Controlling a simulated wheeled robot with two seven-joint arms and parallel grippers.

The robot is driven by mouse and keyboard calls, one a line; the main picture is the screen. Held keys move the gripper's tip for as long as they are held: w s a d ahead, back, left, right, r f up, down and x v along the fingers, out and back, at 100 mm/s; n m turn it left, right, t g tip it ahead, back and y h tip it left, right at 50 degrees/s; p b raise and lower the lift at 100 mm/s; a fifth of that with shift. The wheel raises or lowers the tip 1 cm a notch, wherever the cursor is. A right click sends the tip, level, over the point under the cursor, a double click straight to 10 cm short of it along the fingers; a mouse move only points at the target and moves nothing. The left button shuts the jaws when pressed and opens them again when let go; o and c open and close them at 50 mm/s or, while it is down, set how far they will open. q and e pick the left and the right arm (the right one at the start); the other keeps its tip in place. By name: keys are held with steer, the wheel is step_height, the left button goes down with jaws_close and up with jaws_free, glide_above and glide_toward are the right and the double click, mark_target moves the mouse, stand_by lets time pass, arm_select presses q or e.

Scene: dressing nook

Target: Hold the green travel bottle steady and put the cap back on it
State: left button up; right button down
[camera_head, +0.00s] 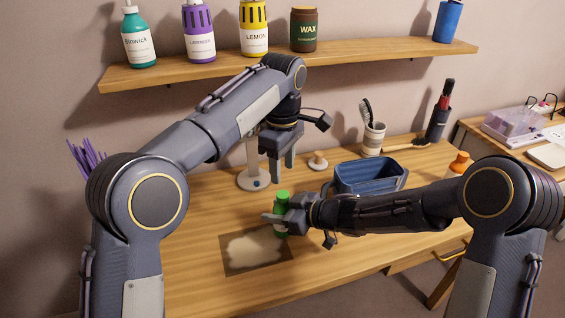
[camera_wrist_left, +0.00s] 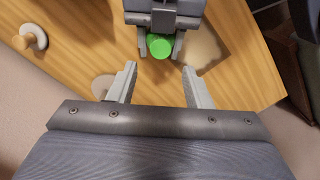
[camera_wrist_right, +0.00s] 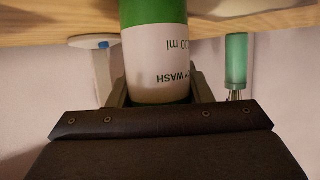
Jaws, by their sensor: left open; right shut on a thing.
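The green travel bottle (camera_head: 281,213) stands upright above or on the table near a dark mat. My right gripper (camera_head: 279,219) is shut around its body. In the right wrist view its white label (camera_wrist_right: 156,62) is upside down between the fingers. A bright green round top, seemingly the cap (camera_head: 283,195), is on the bottle's upper end; it also shows from above in the left wrist view (camera_wrist_left: 160,46). How tightly it sits cannot be told. My left gripper (camera_head: 278,168) is open and empty, above and behind the bottle, its fingers (camera_wrist_left: 160,78) apart from the cap.
A dark mat with a pale patch (camera_head: 256,250) lies in front. A white stand (camera_head: 252,180), a small knobbed white piece (camera_head: 318,161) and a blue basket (camera_head: 371,176) are behind. An orange-topped bottle (camera_head: 460,162) is right. A shelf (camera_head: 350,55) with bottles hangs above.

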mark_target(283, 193)
arm_select(q)
steer(key=shift+r+n, duration=0.2)
steer(key=shift+n, duration=0.1)
steer(key=shift+f, duration=0.1)
steer(key=shift+f, duration=3.95)
steer(key=shift+c, duration=0.4)
jaws_close()
steer(key=m, duration=0.6)
steer(key=shift+m, duration=0.3)
